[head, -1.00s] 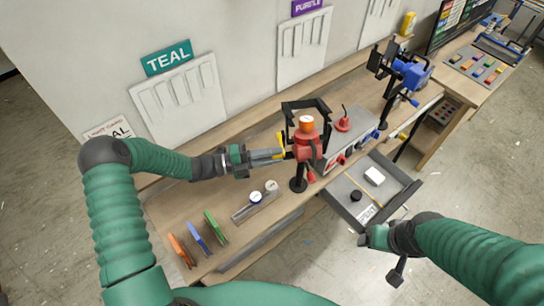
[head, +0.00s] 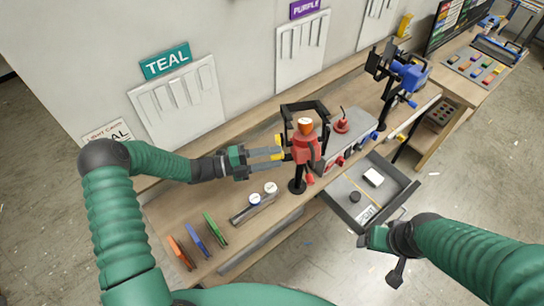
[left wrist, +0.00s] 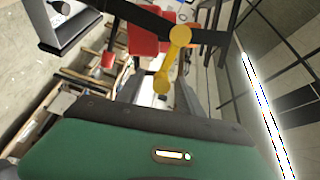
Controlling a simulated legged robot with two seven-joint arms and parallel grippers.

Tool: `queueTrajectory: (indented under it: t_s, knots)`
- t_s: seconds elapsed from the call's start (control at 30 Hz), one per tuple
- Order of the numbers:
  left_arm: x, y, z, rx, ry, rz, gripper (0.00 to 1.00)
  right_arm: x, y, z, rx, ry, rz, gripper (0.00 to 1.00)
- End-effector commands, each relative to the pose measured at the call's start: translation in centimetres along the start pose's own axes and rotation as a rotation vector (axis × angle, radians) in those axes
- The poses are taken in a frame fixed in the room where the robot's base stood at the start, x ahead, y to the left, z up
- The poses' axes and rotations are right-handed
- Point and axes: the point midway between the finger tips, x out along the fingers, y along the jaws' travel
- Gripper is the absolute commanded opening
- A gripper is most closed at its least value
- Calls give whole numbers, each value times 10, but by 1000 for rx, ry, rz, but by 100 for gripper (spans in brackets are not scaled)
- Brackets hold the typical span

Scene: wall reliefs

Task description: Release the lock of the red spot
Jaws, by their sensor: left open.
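The red spot (head: 306,150) is a red lamp body with an orange top, inside a black bracket (head: 285,112) on a dark stand. A yellow lever (head: 279,141) is on its left side. In the left wrist view the yellow lever (left wrist: 174,60) has two rounded ends and lies in front of the red body (left wrist: 144,32). My left gripper (head: 281,160) is open, its fingers pointing right at the lever and close to it. I cannot tell whether they touch it. My right gripper (head: 368,240) is low at the right, by the drawer, its jaws unclear.
A blue spot (head: 408,74) on a stand is farther back right. A grey box with a red knob (head: 342,122) stands right of the red spot. An open drawer (head: 402,180) juts out in front. Orange, blue and green pieces (head: 197,236) lie front left on the bench.

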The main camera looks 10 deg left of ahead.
Motion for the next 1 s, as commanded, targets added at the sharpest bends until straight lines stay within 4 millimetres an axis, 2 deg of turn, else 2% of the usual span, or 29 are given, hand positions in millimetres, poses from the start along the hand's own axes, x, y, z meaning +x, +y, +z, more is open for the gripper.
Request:
queueTrajectory:
  t_s: [0.17,0.27,0.7,0.83,1.0]
  knots:
    - [-4,1,1,1,-1,0,43,3,0,1,0,0,0,78]
    - [-19,4,2,2,-4,0,43,12,0,3,0,0,0,78]
    - [-140,6,4,1,-4,1,43,60,0,14,0,0,0,78]
    - [-161,4,4,0,-2,0,43,65,0,15,0,0,0,78]
    - [-168,2,2,-2,1,1,43,66,0,16,0,0,0,78]
